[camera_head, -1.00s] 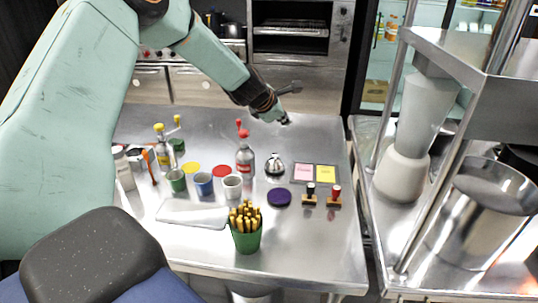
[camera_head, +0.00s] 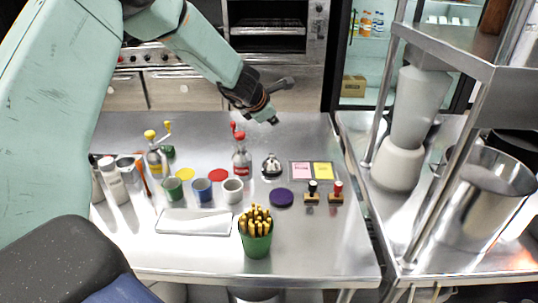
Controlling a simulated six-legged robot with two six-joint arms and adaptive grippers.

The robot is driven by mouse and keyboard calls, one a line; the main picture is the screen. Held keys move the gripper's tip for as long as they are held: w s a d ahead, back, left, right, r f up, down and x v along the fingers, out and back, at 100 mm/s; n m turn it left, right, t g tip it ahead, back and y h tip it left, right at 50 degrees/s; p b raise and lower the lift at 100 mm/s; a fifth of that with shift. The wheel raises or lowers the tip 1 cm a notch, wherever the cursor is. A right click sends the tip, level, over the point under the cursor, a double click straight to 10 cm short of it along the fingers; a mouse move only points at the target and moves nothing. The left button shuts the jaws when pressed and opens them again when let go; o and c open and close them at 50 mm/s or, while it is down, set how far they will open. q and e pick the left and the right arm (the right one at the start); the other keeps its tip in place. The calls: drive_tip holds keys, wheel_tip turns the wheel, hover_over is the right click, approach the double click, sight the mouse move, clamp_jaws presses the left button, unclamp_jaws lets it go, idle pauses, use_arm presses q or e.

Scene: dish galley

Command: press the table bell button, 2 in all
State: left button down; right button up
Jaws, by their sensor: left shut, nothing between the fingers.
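The table bell (camera_head: 271,166) is a small silver dome with a dark base on the steel table, right of the red-topped bottle. My left gripper (camera_head: 273,121) is shut and empty. In the picture it shows just above the bell, with its tip pointing down and right; a gap of table shows between them. I cannot tell its exact height over the table. The bell is not covered by the arm. My right gripper is not in view.
A steel shelf rack (camera_head: 440,50) rises at the right.

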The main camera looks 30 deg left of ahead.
use_arm(q)
drive_tip(key=a, duration=0.1)
drive_tip(key=b, duration=0.5)
hover_over(271, 156)
wheel_tip(271, 156, down, 5)
drive_tip(key=shift+w+d+f, duration=0.1)
drive_tip(key=shift+d+f, duration=0.05)
drive_tip(key=f+b, duration=0.2)
drive_tip(key=shift+s+a+f+b, duration=0.2)
drive_tip(key=shift+a+b, duration=0.05)
drive_tip(key=shift+b, duration=0.1)
drive_tip(key=shift+f+b, duration=0.35)
drive_tip(key=shift+b, duration=0.05)
drive_tip(key=shift+w+d+f, duration=0.15)
drive_tip(key=shift+f, duration=0.2)
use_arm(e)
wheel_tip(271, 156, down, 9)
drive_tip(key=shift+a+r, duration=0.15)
use_arm(q)
drive_tip(key=shift+r, duration=0.1)
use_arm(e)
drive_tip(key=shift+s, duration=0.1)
